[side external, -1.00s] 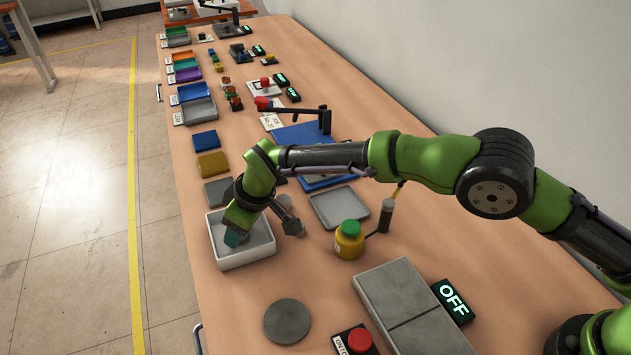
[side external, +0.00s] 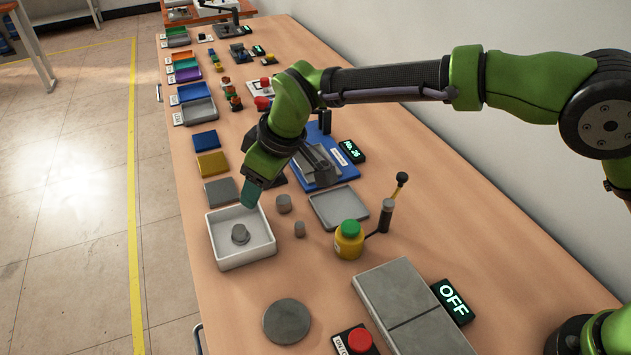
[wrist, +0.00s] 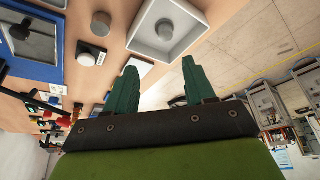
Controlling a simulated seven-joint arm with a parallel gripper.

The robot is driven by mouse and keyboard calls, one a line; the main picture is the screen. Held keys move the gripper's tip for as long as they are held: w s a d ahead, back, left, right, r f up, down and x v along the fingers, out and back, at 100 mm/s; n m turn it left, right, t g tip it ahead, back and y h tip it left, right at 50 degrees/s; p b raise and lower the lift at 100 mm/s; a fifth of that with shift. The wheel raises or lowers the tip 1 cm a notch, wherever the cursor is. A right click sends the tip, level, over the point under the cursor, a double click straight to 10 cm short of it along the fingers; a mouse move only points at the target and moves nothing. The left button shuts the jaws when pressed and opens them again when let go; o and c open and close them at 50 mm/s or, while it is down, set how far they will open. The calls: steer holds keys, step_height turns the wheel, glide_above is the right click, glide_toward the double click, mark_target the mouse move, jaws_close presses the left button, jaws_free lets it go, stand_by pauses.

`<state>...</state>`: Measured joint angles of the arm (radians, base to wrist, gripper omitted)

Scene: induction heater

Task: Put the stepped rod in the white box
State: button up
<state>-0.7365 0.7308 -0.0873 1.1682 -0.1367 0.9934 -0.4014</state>
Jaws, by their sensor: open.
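The white box (side external: 248,260) stands near the left edge of the table. A grey stepped rod (side external: 240,234) is inside it, a wider body with a narrower end on top. My gripper (side external: 250,193) is above the back of the box, clear of the rod. In the wrist view my gripper (wrist: 158,67) has its two green fingers apart with nothing between them. The rod (wrist: 164,29) also shows inside the box there.
Two grey cylinders (side external: 284,203) (side external: 299,229) stand right of the box. A grey tray (side external: 338,207), a yellow pot with a green top (side external: 349,239) and a lever post (side external: 387,215) are further right.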

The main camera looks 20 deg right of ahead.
steer(key=s+d+r+m+t, duration=0.1)
steer(key=s+d+r+m, duration=0.1)
steer(key=d+r, duration=0.35)
steer(key=s+d+r+m, duration=0.2)
steer(key=d+r, duration=0.1)
steer(key=d, duration=0.6)
steer(key=s+d+r+m+t, duration=0.1)
steer(key=s+d+r+m, duration=0.1)
steer(key=d+r, duration=0.45)
steer(key=s+d+f+m+t, duration=0.1)
steer(key=s+d+f+m, duration=0.1)
steer(key=s+d, duration=0.5)
steer(key=s+d+f+m+t+h, duration=0.1)
steer(key=s+d+f+m, duration=0.1)
steer(key=s+d+m, duration=0.2)
steer(key=s+d, duration=0.3)
steer(key=s, duration=0.3)
steer(key=shift+d+f+m, duration=0.3)
steer(key=shift+d+f, duration=0.05)
steer(key=shift+d, duration=0.05)
